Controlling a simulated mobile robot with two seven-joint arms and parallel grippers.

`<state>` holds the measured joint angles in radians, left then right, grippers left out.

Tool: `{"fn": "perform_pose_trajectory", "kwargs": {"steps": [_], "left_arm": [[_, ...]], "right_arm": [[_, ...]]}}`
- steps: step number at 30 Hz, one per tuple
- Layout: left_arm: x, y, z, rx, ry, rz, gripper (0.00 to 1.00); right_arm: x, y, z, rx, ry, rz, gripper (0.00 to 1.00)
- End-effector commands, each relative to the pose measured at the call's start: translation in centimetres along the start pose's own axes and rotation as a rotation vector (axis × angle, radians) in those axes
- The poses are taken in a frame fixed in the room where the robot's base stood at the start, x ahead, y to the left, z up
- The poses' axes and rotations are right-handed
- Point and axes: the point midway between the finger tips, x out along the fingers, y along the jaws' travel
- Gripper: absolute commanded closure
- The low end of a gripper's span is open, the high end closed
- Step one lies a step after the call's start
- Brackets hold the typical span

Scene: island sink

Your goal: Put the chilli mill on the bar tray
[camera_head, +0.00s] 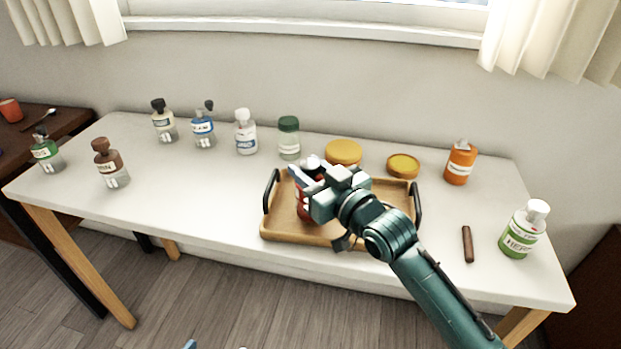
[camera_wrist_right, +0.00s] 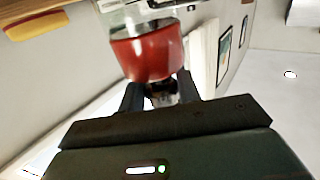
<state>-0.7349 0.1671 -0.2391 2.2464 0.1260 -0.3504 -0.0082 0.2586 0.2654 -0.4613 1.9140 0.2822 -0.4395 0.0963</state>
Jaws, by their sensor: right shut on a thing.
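The bar tray (camera_head: 340,239) is a wooden tray with dark handles at both ends, on the white table in the head view. My right gripper (camera_head: 308,194) is over the tray's left half and is shut on the chilli mill (camera_head: 303,213). The mill is red with a clear part, and the gripper hides much of it in the head view. I cannot tell whether its base touches the tray. In the right wrist view the mill's red body (camera_wrist_right: 148,54) shows just beyond the fingers (camera_wrist_right: 160,92). My left gripper is not in view.
A green-capped jar (camera_head: 289,138) and a yellow round lid (camera_head: 343,152) stand behind the tray. An orange bottle (camera_head: 460,163), a green-and-white bottle (camera_head: 523,230) and a brown stick (camera_head: 467,244) are to its right. Several bottles stand at left. The table's left front is clear.

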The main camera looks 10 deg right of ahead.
Motion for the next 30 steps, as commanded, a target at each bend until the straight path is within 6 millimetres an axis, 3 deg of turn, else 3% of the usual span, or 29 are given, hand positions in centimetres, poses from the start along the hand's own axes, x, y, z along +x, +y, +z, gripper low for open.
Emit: {"fn": "perform_pose_trajectory", "kwargs": {"steps": [3, 15, 16, 23, 30], "left_arm": [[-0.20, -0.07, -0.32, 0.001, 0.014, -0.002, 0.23], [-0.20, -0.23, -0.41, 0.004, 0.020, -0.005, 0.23], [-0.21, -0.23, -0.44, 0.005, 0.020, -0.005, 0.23], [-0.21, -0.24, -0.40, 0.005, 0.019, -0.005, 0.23], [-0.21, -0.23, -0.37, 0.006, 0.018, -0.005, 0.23]], "right_arm": [[-0.02, 0.01, 1.16, -0.002, 0.002, 0.000, 0.92], [-0.02, 0.02, 1.58, -0.001, 0.003, 0.000, 0.92], [-0.02, 0.02, 1.59, -0.001, 0.002, 0.000, 0.65], [-0.02, 0.02, 1.54, -0.001, 0.002, 0.000, 0.46], [-0.01, 0.02, 1.47, -0.001, 0.003, 0.000, 0.45]]}}
